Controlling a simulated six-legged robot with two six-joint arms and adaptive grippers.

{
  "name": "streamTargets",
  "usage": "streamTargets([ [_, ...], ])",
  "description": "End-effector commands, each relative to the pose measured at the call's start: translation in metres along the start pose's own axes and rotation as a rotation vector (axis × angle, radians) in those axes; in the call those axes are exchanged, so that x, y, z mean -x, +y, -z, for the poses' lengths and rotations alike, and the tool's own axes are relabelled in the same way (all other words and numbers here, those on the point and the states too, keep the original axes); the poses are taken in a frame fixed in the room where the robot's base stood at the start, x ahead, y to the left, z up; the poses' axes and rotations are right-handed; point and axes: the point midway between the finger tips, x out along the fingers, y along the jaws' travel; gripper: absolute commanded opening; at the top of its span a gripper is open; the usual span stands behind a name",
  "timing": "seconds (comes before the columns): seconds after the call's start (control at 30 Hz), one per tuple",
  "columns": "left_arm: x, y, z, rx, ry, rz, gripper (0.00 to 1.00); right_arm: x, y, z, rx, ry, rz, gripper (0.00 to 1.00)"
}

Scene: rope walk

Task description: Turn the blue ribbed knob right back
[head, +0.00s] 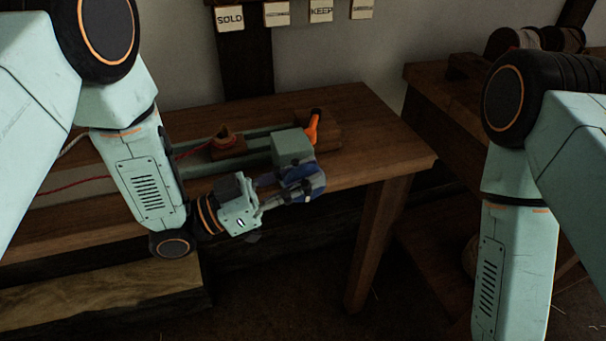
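The blue ribbed knob (317,178) is on the front side of a grey-green block (292,147) on the wooden bench. My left gripper (291,187) reaches in from the left, with its fingers around the knob. One finger crosses the knob's near face and hides part of it; the other is on its far left side. The gripper looks shut on the knob, though the far contact is partly hidden. My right arm comes down at the right, and its gripper is below the picture.
An orange handle (312,127) stands just behind the block. Green rails and a wooden piece with red cord (223,140) lie to the left. The bench top (375,130) is clear at right. A second wooden bench (440,85) stands beyond a gap.

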Motion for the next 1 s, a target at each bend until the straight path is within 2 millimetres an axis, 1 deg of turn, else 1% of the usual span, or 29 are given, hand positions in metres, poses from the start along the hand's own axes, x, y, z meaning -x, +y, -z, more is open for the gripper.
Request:
streamTargets([
  [0.1, 0.0, 0.0, 0.0, 0.0, 0.0, 0.0, 0.32, 0.0, 0.0, 0.0, 0.0, 0.0, 0.0, 0.0],
  [0.37, 0.001, 0.0, 0.0, 0.0, -0.001, 0.001, 0.32, 0.0, 0.0, 0.0, 0.0, 0.0, 0.0, 0.0],
  [0.47, 0.005, -0.001, 0.0, 0.001, 0.0, 0.003, 0.32, 0.0, 0.0, 0.0, 0.0, 0.0, 0.0, 0.0],
  [0.57, 0.015, -0.002, 0.0, 0.002, 0.001, 0.005, 0.32, 0.0, 0.0, 0.0, 0.0, 0.0, 0.0, 0.0],
  [1.0, 0.077, -0.001, 0.0, 0.0, 0.001, 0.006, 0.32, 0.0, 0.0, 0.0, 0.0, 0.0, 0.0, 0.0],
])
